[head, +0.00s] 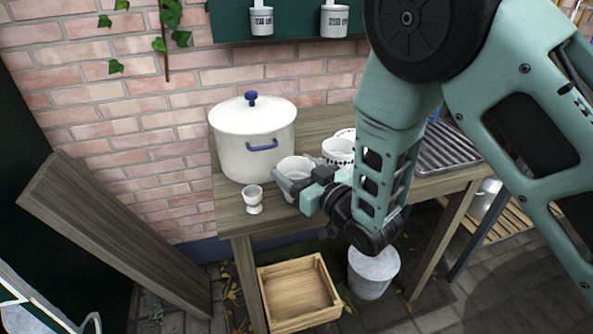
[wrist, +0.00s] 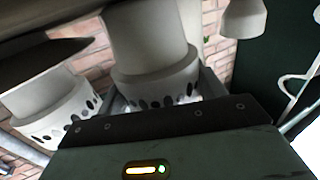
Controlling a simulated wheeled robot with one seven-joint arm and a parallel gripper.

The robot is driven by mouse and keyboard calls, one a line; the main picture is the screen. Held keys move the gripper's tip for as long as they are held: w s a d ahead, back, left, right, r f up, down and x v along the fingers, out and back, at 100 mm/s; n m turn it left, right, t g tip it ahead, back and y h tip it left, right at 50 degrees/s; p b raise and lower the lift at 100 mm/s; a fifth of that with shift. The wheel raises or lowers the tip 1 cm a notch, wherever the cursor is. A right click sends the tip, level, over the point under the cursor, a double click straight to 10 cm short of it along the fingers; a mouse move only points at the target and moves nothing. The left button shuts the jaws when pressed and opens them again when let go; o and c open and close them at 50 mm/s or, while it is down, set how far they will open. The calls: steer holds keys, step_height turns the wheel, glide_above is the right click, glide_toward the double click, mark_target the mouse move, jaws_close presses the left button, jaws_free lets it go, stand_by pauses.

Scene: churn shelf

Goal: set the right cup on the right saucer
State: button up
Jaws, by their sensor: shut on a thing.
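A white cup (head: 294,166) is between the fingers of my gripper (head: 297,186) near the table's front edge, right of the pot. In the wrist view this cup (wrist: 150,45) fills the gap between the fingers and shows a band of dark dots. My gripper is shut on it. Whether it touches the table is hard to tell. A second white cup with dark marks (head: 338,151) stands behind my gripper, partly hidden by my arm. It also shows at the left of the wrist view (wrist: 45,113), beside a dark flat shape. I cannot clearly make out either saucer.
A large white pot (head: 240,140) with a blue knob stands at the table's left. A small egg cup (head: 253,199) stands close left of my gripper. A slatted rack (head: 455,145) lies at the right. A wooden crate (head: 298,290) and a bucket (head: 373,275) sit below.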

steer(key=shift+f, duration=0.1)
steer(key=o, duration=1)
steer(key=shift+p+v, duration=1.75)
steer(key=shift+v, duration=4.25)
steer(key=shift+a, duration=0.1)
